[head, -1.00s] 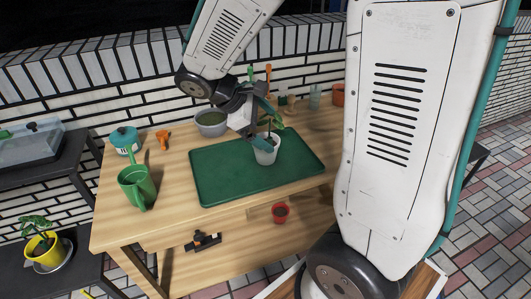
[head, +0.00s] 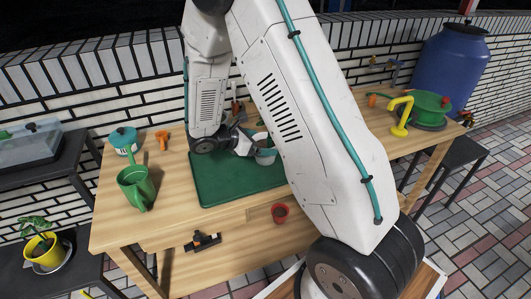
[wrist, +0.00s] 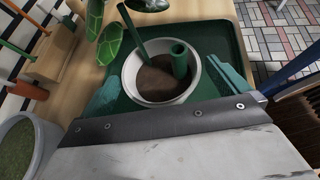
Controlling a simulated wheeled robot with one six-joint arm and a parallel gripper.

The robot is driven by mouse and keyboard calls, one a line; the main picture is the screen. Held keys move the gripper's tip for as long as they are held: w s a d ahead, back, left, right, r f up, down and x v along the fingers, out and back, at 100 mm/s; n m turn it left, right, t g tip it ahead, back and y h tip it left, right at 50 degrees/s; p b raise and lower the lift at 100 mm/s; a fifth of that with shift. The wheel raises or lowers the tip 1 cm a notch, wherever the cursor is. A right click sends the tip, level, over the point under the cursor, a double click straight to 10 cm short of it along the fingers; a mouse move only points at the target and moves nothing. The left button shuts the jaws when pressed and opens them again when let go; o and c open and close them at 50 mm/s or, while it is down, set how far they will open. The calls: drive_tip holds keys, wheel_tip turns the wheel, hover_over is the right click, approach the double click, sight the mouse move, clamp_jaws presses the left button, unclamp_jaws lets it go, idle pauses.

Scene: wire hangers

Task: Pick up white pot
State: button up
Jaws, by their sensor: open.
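The white pot (wrist: 133,88) holds dark soil, a green stem and a short green tube in the wrist view. Green leaves (wrist: 108,40) show beside its rim. It stands on the green mat (head: 225,188); in the head view the white pot (head: 267,157) is partly hidden by my arm. My gripper (wrist: 168,84) is open, with one teal finger on the left side of the pot and one on the right. I cannot tell whether the fingers touch it. In the head view my gripper (head: 254,146) is low at the pot.
A green watering can (head: 136,188), a teal-lidded container (head: 124,140) and an orange tool (head: 162,139) stand left on the table. A red pot (head: 280,213) is below the table's front edge.

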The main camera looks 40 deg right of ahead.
drive_tip(key=shift+x, duration=1.45)
drive_tip(key=c, duration=1.2)
drive_tip(key=shift+r, duration=0.1)
drive_tip(key=shift+c, duration=0.2)
drive_tip(key=shift+r, duration=0.1)
